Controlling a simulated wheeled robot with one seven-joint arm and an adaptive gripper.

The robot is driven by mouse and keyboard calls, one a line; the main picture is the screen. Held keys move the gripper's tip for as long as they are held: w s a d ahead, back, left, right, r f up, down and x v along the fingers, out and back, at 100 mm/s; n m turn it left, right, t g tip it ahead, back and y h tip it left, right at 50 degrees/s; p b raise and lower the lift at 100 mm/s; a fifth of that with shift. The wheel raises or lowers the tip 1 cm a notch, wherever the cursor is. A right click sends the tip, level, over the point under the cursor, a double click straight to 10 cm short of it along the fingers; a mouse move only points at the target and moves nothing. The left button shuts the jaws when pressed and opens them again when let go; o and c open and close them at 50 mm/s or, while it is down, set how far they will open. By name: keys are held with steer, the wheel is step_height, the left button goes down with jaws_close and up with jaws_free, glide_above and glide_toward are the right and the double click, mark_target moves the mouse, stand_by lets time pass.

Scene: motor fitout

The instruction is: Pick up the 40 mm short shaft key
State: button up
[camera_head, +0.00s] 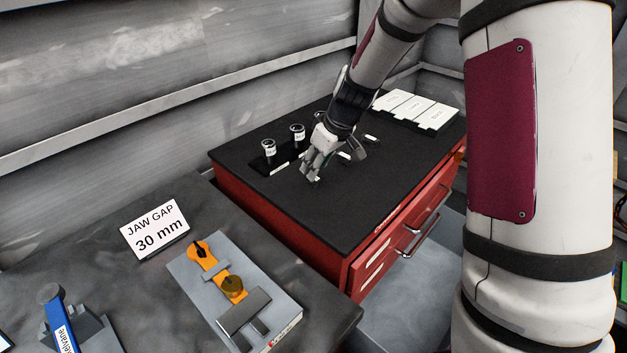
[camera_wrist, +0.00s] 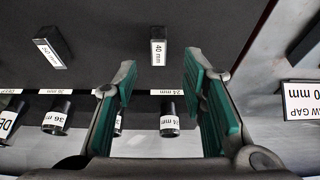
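In the wrist view a small dark block labelled "40 mm" (camera_wrist: 158,46) lies on the black cabinet top, its label upside down. It sits ahead of my gripper (camera_wrist: 162,78), roughly in line with the gap between the green-padded fingers. The fingers are apart, and nothing is held between them. A similar block with a partly readable label (camera_wrist: 51,47) lies to its left. In the head view my gripper (camera_head: 312,178) points down over the cabinet top. I cannot pick out the 40 mm block there.
Labelled dark sockets (camera_wrist: 169,120) stand along a label strip (camera_wrist: 70,91); two cylinders (camera_head: 268,152) (camera_head: 297,135) show left of my gripper in the head view. White cards (camera_head: 415,108) lie at the back of the red cabinet (camera_head: 290,219). Its front top is clear. A "JAW GAP 30 mm" card (camera_head: 155,228) stands on the bench.

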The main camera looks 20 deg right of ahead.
steer(key=x, duration=0.4)
steer(key=shift+s+d+f, duration=0.1)
steer(key=shift+s+f, duration=0.05)
steer(key=shift+f, duration=0.05)
jaws_close()
steer(key=shift+r, duration=0.1)
